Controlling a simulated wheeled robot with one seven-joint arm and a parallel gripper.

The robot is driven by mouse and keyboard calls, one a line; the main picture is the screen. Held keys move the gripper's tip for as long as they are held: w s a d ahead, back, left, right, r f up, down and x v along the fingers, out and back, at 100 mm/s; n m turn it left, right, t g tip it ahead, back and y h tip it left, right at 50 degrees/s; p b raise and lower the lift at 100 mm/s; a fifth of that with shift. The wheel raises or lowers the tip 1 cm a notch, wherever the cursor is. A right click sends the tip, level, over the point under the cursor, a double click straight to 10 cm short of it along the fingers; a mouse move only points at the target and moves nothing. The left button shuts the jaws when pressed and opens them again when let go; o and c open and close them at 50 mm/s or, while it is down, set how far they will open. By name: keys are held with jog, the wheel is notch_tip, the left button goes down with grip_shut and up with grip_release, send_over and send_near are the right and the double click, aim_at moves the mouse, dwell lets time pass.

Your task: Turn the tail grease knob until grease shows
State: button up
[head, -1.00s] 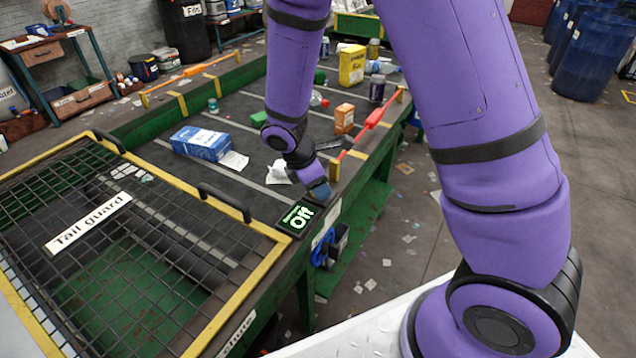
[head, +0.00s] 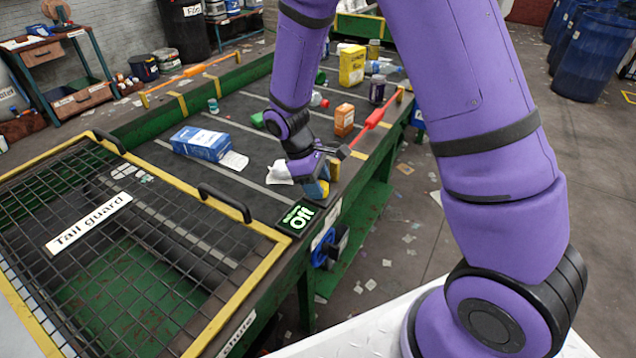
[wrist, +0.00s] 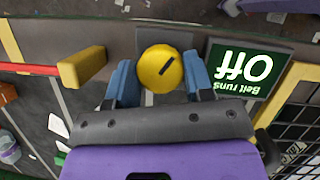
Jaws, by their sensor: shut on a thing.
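The tail grease knob (wrist: 160,68) is a round yellow knob with a dark slot line on its face, set slantwise in the wrist view. My gripper (wrist: 158,80) has its blue fingers on both sides of the knob and is shut on it. In the head view my gripper (head: 318,188) is at the belt's near right edge, beside the lit sign, and mostly hides the knob. I see no grease around the knob in these views.
A lit sign reading Off (head: 298,218) is next to the knob. The mesh tail guard (head: 205,285) lies left of it. A red pull handle (head: 375,117) runs along the belt's right edge. Boxes, including a blue one (head: 202,143), and bottles lie on the belt.

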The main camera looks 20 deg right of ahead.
jog(key=shift+m+y, duration=0.4)
jog(key=shift+m, duration=0.8)
jog(key=shift+g, duration=0.3)
jog(key=o, duration=0.9)
jog(key=shift+r, duration=0.1)
jog(key=v, duration=1)
jog(key=shift+w+r, duration=0.15)
jog(key=shift+r, duration=0.2)
